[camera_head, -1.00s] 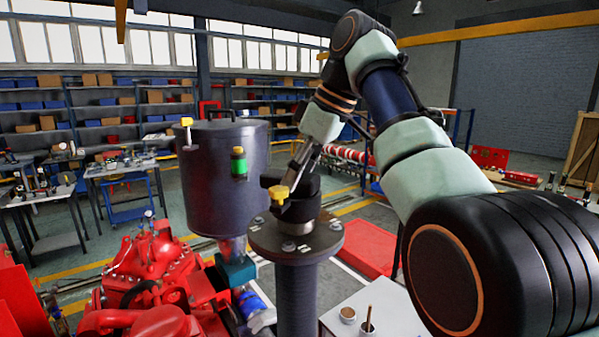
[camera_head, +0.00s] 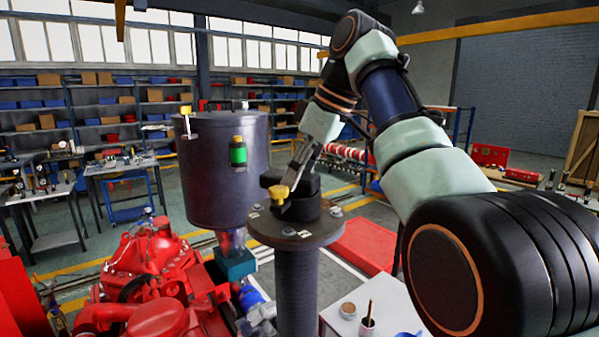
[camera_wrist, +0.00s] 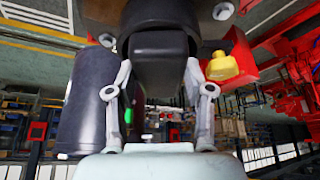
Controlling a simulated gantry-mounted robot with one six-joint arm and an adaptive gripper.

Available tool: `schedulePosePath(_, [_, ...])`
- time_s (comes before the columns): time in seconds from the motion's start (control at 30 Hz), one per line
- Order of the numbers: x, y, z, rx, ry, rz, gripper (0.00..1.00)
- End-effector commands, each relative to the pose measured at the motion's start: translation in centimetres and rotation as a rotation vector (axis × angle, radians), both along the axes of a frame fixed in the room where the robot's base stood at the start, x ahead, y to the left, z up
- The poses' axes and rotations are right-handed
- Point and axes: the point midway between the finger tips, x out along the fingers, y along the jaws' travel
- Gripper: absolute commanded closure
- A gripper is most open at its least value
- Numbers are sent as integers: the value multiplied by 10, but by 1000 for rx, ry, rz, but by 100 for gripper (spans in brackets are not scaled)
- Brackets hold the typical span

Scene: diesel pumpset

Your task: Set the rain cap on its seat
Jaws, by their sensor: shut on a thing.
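The rain cap (camera_head: 305,183) is a black, rounded piece at the top of the upright exhaust stack (camera_head: 297,290). My gripper (camera_head: 299,163) comes down from the upper right and is shut on it. In the wrist view the black cap (camera_wrist: 160,62) sits between my two fingers (camera_wrist: 160,95). The seat is a short dark stub (camera_head: 302,211) above the round bolted flange (camera_head: 265,232). The cap is right over the stub; I cannot tell whether they touch. A yellow knob (camera_head: 278,192) is at the cap's near side, also in the wrist view (camera_wrist: 222,66).
A large dark cylinder (camera_head: 215,175) with a green-banded fitting (camera_head: 238,153) stands close on the left. The red engine (camera_head: 155,265) is below left. A white table (camera_head: 350,322) with small cups is below right. Shelves and benches are far behind.

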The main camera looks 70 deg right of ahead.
Motion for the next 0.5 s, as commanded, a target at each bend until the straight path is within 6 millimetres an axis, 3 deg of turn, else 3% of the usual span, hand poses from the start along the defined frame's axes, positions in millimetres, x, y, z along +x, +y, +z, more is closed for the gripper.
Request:
schedulePosePath(0.27, [0,0,1,-2,-2,0,96])
schedulePosePath(0.3, [0,0,1,-2,-2,0,42])
schedulePosePath(0.43, [0,0,1,-1,-1,0,20])
schedulePosePath(0.5, [0,0,1,-1,-1,0,19])
